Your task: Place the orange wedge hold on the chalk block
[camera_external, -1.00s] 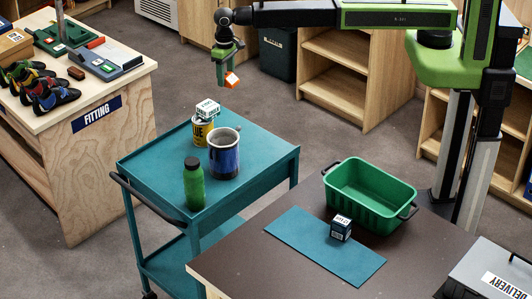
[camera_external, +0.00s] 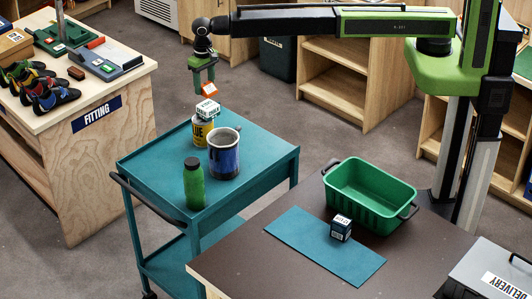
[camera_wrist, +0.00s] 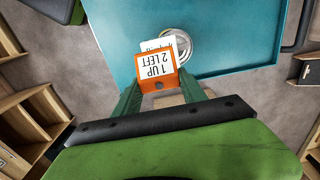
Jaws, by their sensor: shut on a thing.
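My gripper (camera_external: 206,92) points down, shut on the orange wedge hold (camera_external: 210,89). In the wrist view the wedge (camera_wrist: 156,71) sits between the green fingers, with a white label reading "1 UP 2 LEFT" facing the camera. A white printed block (camera_external: 208,107), seemingly the chalk block, lies on top of a yellow tin (camera_external: 202,131) on the teal trolley. The wedge is just above this block in the outside view; I cannot tell the exact gap. In the wrist view the block (camera_wrist: 153,45) shows only partly, the wedge covering the rest.
A dark blue mug (camera_external: 223,155) stands close beside the tin, and a green bottle (camera_external: 194,184) stands nearer the trolley's (camera_external: 258,158) front. A green crate (camera_external: 371,210) and a small dark-and-white box (camera_external: 341,228) on a teal mat (camera_external: 300,236) are on the brown table.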

